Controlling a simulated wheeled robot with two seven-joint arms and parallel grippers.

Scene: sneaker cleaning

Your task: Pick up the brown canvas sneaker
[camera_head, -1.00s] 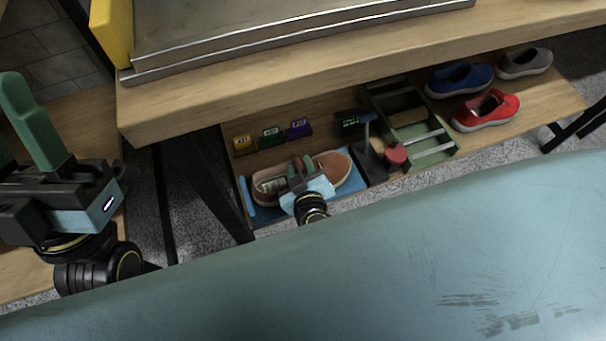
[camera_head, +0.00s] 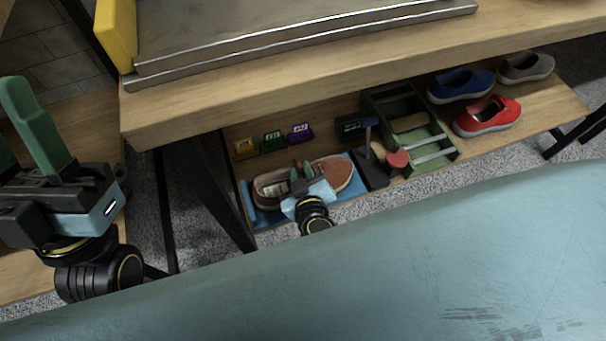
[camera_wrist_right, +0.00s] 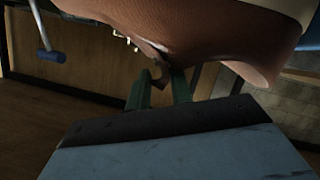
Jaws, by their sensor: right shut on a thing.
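The brown canvas sneaker (camera_head: 333,171) has a pale sole rim and is at the blue mat on the lower shelf. In the head view its middle is partly hidden by my right gripper (camera_head: 301,171). In the right wrist view the sneaker (camera_wrist_right: 200,30) fills the top, and the green fingers of my right gripper (camera_wrist_right: 160,90) reach up to it and close on its edge. I cannot tell whether the sneaker touches the mat. My left gripper (camera_head: 20,125) is at the far left, away from the sneaker, its fingers pointing up; its opening is unclear.
Yellow, green and purple boxes (camera_head: 273,140) stand behind the sneaker. A green crate (camera_head: 437,152) and a dark stand with a red round part (camera_head: 397,159) are to its right. Blue, red (camera_head: 488,118) and grey shoes lie farther right. The tabletop (camera_head: 300,85) overhangs the shelf.

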